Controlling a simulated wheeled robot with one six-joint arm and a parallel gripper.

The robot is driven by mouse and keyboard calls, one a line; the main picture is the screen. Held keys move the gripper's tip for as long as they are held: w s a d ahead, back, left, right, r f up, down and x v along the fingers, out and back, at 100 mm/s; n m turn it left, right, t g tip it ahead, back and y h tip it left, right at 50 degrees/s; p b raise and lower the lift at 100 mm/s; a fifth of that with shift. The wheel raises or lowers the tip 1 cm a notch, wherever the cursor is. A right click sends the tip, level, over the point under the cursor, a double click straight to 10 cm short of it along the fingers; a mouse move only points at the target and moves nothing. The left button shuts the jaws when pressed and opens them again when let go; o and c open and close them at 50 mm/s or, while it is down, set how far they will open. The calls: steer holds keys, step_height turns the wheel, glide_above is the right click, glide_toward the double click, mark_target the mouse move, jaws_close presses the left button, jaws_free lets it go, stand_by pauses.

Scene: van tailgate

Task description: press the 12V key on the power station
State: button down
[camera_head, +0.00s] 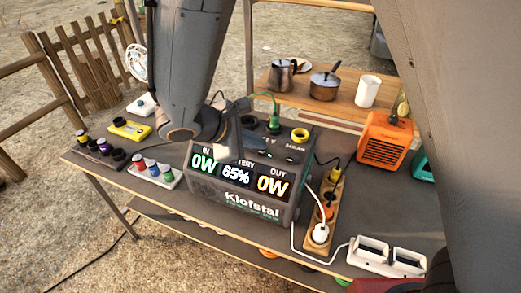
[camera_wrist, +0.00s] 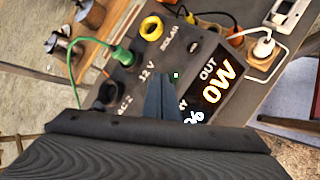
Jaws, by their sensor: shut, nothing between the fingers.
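The power station (camera_head: 236,196) is a dark box on the table, with a front display reading 0W, 65% and 0W. Its top panel also shows in the wrist view (camera_wrist: 190,35), with the printed labels AC 2, 12 V and SOLAR. My gripper (camera_wrist: 167,80) is shut and empty, its fingers pointing at the panel beside the 12 V label (camera_wrist: 147,72). A small white spot (camera_wrist: 176,75) shows by the fingertips; I cannot tell whether it belongs to the 12V key. The fingers hide part of the panel, and contact cannot be judged. In the head view my gripper (camera_head: 236,122) is over the station's top.
A green plug (camera_wrist: 122,55) and its cable stand up from the panel, close to my fingers. A yellow ring socket (camera_head: 299,135) is nearby. A wooden power strip (camera_head: 324,213) with plugs and an orange heater (camera_head: 384,142) stand to the right. Colored jars (camera_head: 152,167) stand left.

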mark_target(260, 155)
steer(key=shift+r, duration=0.3)
step_height(260, 155, up, 6)
steer(key=p, duration=0.4)
steer(key=shift+f, duration=0.1)
stand_by(0.5)
steer(key=s+d+f+m+g+y+b, duration=0.1)
steer(key=s+d+m+y, duration=0.1)
steer(key=d+m, duration=0.4)
steer(key=s+d+f+m+g+y+b, duration=0.1)
steer(key=s+d+m, duration=0.3)
steer(key=d, duration=0.5)
steer(key=s+d+f+m+g+y+b, duration=0.1)
steer(key=s+d+f+m+g+y, duration=0.1)
steer(key=d+m, duration=0.6)
steer(key=shift+s+d+f+g+y, duration=0.2)
steer(key=shift+s+f+g+y, duration=0.1)
steer(key=shift+s+g+y, duration=0.25)
steer(key=shift+w+a, duration=0.1)
